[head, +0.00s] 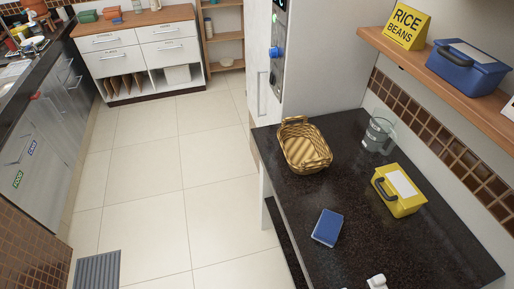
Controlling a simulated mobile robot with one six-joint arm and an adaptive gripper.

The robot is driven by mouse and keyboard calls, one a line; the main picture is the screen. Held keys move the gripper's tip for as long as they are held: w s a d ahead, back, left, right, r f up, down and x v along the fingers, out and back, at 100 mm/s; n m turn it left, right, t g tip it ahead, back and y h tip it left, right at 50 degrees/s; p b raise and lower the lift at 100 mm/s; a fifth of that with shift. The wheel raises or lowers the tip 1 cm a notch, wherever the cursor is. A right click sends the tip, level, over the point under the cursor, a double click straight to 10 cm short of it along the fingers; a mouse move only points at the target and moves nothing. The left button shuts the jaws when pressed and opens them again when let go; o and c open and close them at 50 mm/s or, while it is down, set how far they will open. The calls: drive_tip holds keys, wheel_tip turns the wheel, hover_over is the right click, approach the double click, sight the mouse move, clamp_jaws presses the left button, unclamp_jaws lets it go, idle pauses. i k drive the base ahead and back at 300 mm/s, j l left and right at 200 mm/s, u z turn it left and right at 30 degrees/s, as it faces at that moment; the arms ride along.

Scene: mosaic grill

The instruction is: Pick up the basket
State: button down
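A woven tan basket (304,146) stands upright on the dark speckled counter (350,233) near its far left corner. It is rectangular with rounded corners and has a raised handle at each end. It looks empty.
A glass pitcher (378,135) stands right of the basket. A yellow lidded box (398,190) and a blue box or book (328,227) lie nearer. A wooden shelf (467,77) overhangs the right side, holding a blue bin (468,68) and a yellow sign (407,26). The tiled floor (140,200) is open at left.

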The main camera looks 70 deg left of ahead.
sight(306, 152)
drive_tip(key=u, duration=2.15)
drive_tip(key=i+j+z, duration=0.1)
drive_tip(key=z, duration=1)
drive_tip(key=i+j+z, duration=0.15)
drive_tip(key=j+z, duration=0.25)
drive_tip(key=j, duration=0.6)
drive_tip(key=j+z, duration=0.35)
drive_tip(key=j, duration=0.6)
drive_tip(key=k+j+z, duration=0.15)
drive_tip(key=j+z, duration=0.25)
drive_tip(key=j, duration=0.6)
drive_tip(key=k+j, duration=0.1)
drive_tip(key=j, duration=0.6)
